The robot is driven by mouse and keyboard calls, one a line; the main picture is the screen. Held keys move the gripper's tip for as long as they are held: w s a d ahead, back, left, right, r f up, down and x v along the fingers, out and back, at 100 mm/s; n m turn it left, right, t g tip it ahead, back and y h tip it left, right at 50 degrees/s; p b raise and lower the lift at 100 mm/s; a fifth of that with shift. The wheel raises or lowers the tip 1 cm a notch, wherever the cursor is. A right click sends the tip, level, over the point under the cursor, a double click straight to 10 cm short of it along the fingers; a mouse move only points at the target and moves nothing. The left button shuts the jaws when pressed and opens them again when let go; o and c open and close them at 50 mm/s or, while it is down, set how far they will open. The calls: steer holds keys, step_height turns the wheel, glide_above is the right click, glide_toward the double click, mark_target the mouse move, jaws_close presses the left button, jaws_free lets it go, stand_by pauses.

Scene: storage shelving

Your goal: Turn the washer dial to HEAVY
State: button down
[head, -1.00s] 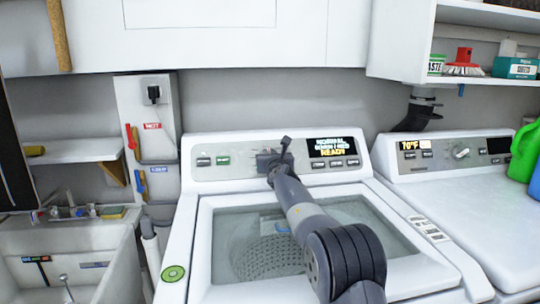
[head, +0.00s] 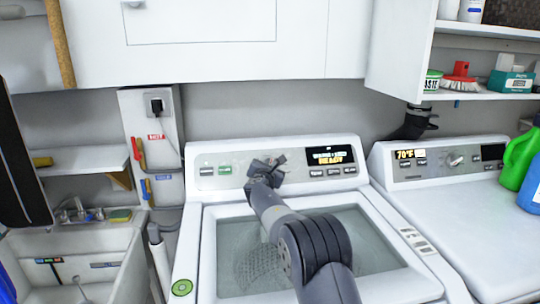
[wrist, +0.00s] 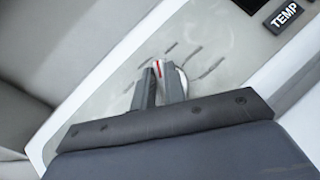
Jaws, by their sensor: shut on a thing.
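The washer (head: 190,240) stands in front of me, with its control panel along the back. The small pale round dial (wrist: 182,76) with a red pointer mark shows in the wrist view, partly covered by my fingers. My gripper (wrist: 160,76) has one finger on each side of the dial and is shut on it. In the head view my gripper (head: 276,161) sits tilted against the panel and hides the dial. The display (head: 331,157) reads READY at the bottom; its upper text is too blurred to read surely. Setting labels around the dial are unreadable.
A dryer (head: 455,220) stands to the right, with green and blue bottles on it. A utility sink (head: 95,245) is at left. White cabinets (head: 240,40) hang above. A TEMP button (wrist: 286,14) lies near the gripper in the wrist view.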

steer(key=shift+r+m+g+h+p, duration=0.1)
steer(key=shift+m+g+h+p, duration=0.2)
steer(key=shift+m+h+p, duration=0.95)
steer(key=shift+m+y, duration=0.25)
steer(key=c, duration=1.5)
jaws_free()
steer(key=shift+o, duration=0.2)
steer(key=shift+s, duration=0.1)
steer(key=b+v, duration=0.3)
steer(key=v, duration=0.7)
steer(key=shift+s+b, duration=0.25)
steer(key=shift+b, duration=0.15)
steer(key=shift+a, duration=0.1)
steer(key=shift+p+x, duration=1.8)
steer(key=shift+x, duration=3.6)
